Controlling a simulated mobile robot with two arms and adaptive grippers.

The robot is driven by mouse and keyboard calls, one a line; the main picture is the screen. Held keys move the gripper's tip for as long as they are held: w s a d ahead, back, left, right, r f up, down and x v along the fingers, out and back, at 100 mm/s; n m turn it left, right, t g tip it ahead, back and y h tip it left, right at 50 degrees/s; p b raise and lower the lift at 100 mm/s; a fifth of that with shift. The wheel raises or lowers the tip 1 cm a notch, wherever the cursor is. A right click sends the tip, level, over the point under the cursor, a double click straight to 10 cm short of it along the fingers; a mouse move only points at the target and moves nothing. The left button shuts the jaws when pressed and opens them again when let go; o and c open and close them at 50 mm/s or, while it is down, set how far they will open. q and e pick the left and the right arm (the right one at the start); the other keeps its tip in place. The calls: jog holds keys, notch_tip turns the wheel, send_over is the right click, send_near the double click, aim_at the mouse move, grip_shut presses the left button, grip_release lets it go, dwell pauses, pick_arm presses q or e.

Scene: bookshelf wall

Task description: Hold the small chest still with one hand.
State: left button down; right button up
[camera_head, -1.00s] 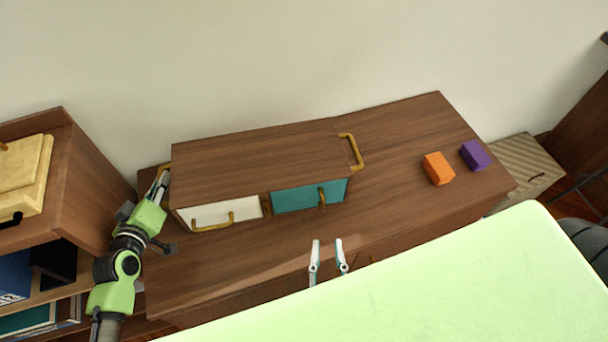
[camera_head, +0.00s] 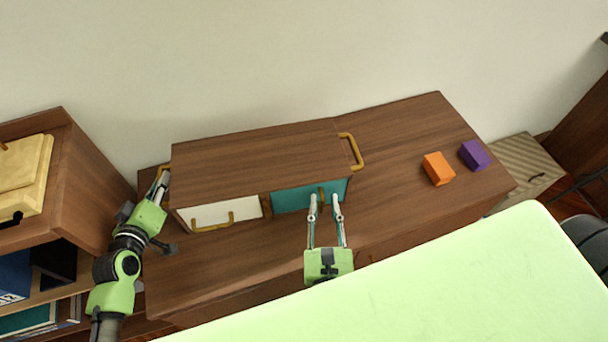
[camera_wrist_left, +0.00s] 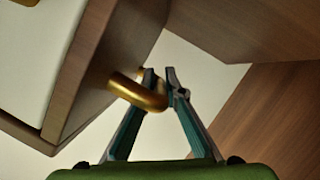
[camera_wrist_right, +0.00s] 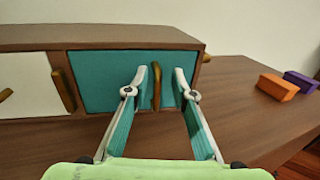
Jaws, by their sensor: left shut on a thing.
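The small chest (camera_head: 255,160) is a brown wooden box on the cabinet top, with a white drawer (camera_head: 222,213) and a teal drawer (camera_head: 290,198) in front. Gold handles are on both drawers and on the chest's sides. My left gripper (camera_head: 163,174) is at the chest's left end; in the left wrist view its fingers (camera_wrist_left: 162,82) are shut on the gold side handle (camera_wrist_left: 138,92). My right gripper (camera_head: 325,202) is open in front of the teal drawer. In the right wrist view its fingers (camera_wrist_right: 157,85) stand either side of the teal drawer's upright handle (camera_wrist_right: 156,86), apart from it.
An orange block (camera_head: 438,168) and a purple block (camera_head: 475,155) lie on the right part of the cabinet top (camera_head: 390,190). A shelf unit (camera_head: 85,175) stands close on the left, beside my left arm. The wall is behind the chest.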

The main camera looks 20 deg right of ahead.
grip_shut()
jog(key=shift+d, duration=0.1)
dwell(0.4)
jog(key=shift+s, duration=0.1)
jog(key=d+v, duration=0.2)
jog(key=v, duration=0.9)
jog(key=shift+s, duration=0.6)
jog(key=shift+o, duration=0.2)
grip_release()
jog(key=shift+d+f, duration=0.1)
jog(key=shift+d, duration=0.05)
jog(key=shift+o, duration=0.6)
jog(key=shift+w, duration=0.1)
